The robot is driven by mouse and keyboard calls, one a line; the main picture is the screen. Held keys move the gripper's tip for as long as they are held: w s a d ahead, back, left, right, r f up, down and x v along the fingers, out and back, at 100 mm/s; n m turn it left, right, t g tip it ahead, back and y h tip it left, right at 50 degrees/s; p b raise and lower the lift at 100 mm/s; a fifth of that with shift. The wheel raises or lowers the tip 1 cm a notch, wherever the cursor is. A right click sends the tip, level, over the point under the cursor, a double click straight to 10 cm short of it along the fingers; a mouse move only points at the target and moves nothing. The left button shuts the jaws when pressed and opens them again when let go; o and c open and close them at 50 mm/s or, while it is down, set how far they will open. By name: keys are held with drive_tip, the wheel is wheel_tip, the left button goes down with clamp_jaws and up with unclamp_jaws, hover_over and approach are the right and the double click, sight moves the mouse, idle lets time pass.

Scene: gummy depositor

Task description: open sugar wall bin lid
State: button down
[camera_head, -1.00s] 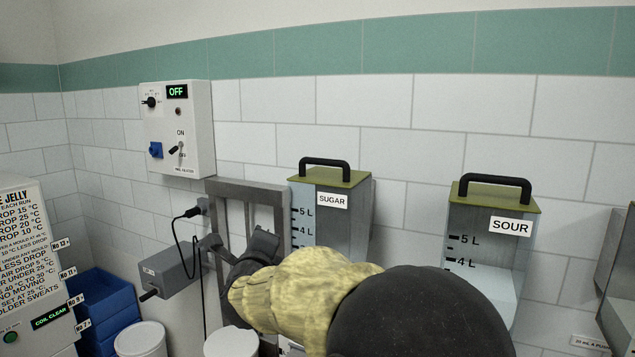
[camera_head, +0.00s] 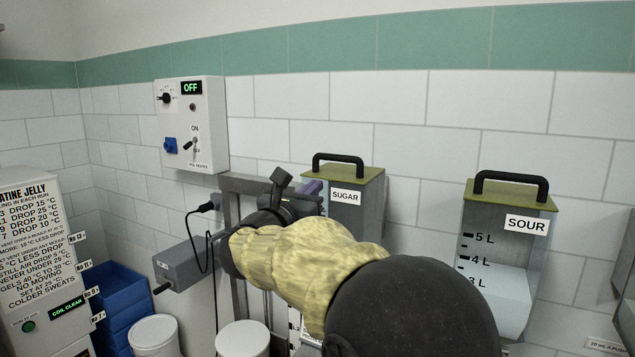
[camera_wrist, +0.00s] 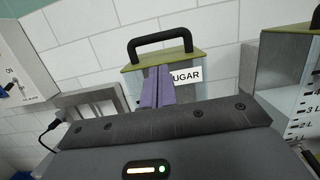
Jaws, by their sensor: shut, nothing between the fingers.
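The sugar wall bin (camera_head: 360,210) is a clear-grey box on the tiled wall with an olive lid (camera_head: 345,174) and a black arched handle (camera_head: 338,158). Its lid is down. In the wrist view the lid (camera_wrist: 192,57) and handle (camera_wrist: 160,46) show behind my gripper's purple fingers (camera_wrist: 156,86), which are together and empty. The fingers are in front of the bin, below the handle; I cannot tell whether they touch it. In the head view my gripper (camera_head: 312,190) is at the bin's left side, and my arm hides the bin's lower part.
The sour bin (camera_head: 507,250), with a matching lid and handle, hangs to the right. A control box (camera_head: 192,125) reading OFF is on the wall at left. A grey metal frame (camera_head: 240,184) stands left of the sugar bin. White tubs (camera_head: 153,336) and blue crates (camera_head: 118,290) are lower left.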

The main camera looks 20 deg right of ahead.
sight(332, 178)
drive_tip(key=p+x, duration=0.5)
drive_tip(key=x, duration=0.4)
drive_tip(key=shift+a, duration=0.1)
drive_tip(key=shift+r, duration=0.2)
